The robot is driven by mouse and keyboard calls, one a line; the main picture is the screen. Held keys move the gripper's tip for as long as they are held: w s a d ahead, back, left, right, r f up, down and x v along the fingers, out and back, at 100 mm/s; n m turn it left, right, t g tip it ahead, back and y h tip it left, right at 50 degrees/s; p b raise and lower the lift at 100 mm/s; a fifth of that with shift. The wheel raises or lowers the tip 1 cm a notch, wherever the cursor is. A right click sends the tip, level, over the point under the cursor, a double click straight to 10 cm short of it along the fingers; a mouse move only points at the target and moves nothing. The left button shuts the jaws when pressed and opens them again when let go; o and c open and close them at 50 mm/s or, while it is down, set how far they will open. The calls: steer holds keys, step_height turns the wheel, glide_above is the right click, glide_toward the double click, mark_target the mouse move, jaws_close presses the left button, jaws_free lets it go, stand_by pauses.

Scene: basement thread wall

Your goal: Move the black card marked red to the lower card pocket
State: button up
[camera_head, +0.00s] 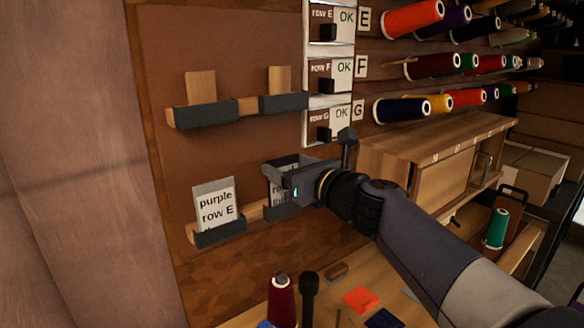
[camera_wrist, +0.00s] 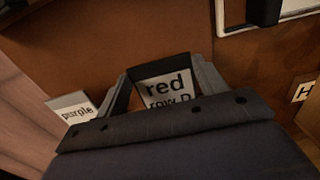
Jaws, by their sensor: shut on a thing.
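The black card marked red (camera_head: 277,191) is at the right pocket of the lower rail in the head view, mostly covered by my gripper. In the wrist view the card (camera_wrist: 166,86) reads "red" and "row D". My gripper (camera_head: 287,168) is shut on it, with one finger at each side in the wrist view (camera_wrist: 164,76). The lower card pocket (camera_head: 278,211) is dark grey, and the card's bottom edge appears to meet it or sit behind its front. How deep it sits is hidden.
A card marked purple, row E (camera_head: 214,203) stands in the lower left pocket (camera_head: 219,236). Two upper pockets (camera_head: 206,115) hold plain wooden pieces. Row switches (camera_head: 325,83) and a wooden cabinet (camera_head: 437,138) are to the right. A bench (camera_head: 240,318) with spools and cards lies below.

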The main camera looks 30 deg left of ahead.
steer(key=shift+f, duration=0.2)
steer(key=shift+f+b, duration=0.15)
steer(key=shift+b, duration=0.2)
steer(key=o, duration=0.8)
steer(key=v, duration=1.1)
steer(key=shift+a, duration=0.1)
